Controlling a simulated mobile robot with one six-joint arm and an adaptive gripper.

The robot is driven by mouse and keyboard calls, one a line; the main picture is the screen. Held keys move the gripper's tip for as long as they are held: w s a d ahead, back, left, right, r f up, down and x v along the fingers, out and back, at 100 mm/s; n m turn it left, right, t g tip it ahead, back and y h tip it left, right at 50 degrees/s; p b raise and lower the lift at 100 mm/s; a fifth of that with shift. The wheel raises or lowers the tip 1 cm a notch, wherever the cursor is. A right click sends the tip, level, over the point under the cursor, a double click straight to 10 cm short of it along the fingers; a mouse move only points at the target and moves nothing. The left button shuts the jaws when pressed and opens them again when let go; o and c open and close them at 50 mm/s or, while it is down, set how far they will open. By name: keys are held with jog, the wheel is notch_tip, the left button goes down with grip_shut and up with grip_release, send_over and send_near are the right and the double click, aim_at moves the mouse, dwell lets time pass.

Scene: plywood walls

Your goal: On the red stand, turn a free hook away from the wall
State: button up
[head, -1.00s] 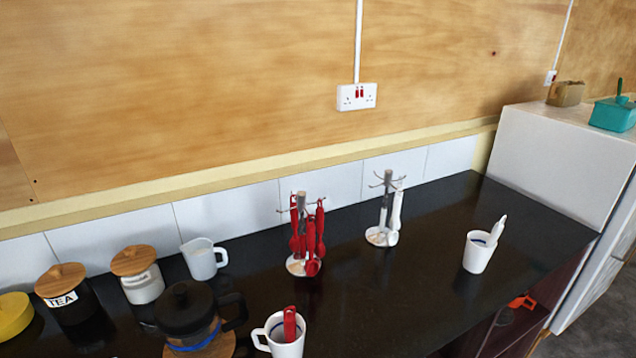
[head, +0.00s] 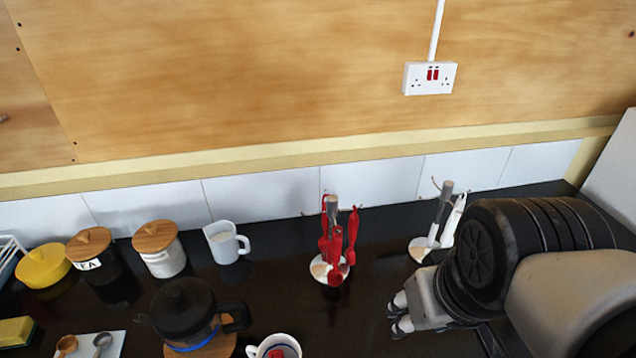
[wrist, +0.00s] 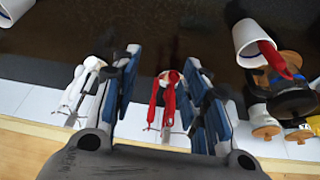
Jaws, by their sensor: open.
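The red stand is a grey-topped post on a round white base (head: 320,271), hung with several red utensils (head: 336,245). It stands near the tiled wall strip. Its thin hooks are small here, and I cannot tell clearly which are free. In the wrist view its red utensils (wrist: 169,98) show between my finger pads, farther off. My gripper (head: 398,312) is open and empty, above the counter to the right and front of the red stand, apart from it. In the wrist view my gripper (wrist: 162,58) has its two blue-padded fingers wide apart.
A second stand with white utensils (head: 455,220) is right of the red one, close behind my arm. A white jug (head: 226,243), canisters (head: 160,249), a black coffee pot (head: 185,308) and a white mug (head: 275,347) stand left and front. A socket (head: 430,78) is on the wall.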

jog(key=w+a+r+n+g+p, duration=0.1)
jog(key=w+a+r+n+p, duration=0.15)
jog(key=w+r+p, duration=0.65)
notch_tip(320, 180, up, 4)
jog(key=n+g+p, duration=0.3)
jog(key=n+p, duration=0.5)
jog(key=p, duration=1.1)
send_over(332, 197)
jog(key=shift+m, duration=0.25)
notch_tip(332, 197, down, 17)
jog(key=shift+p, duration=0.95)
jog(key=shift+c, duration=0.5)
grip_shut()
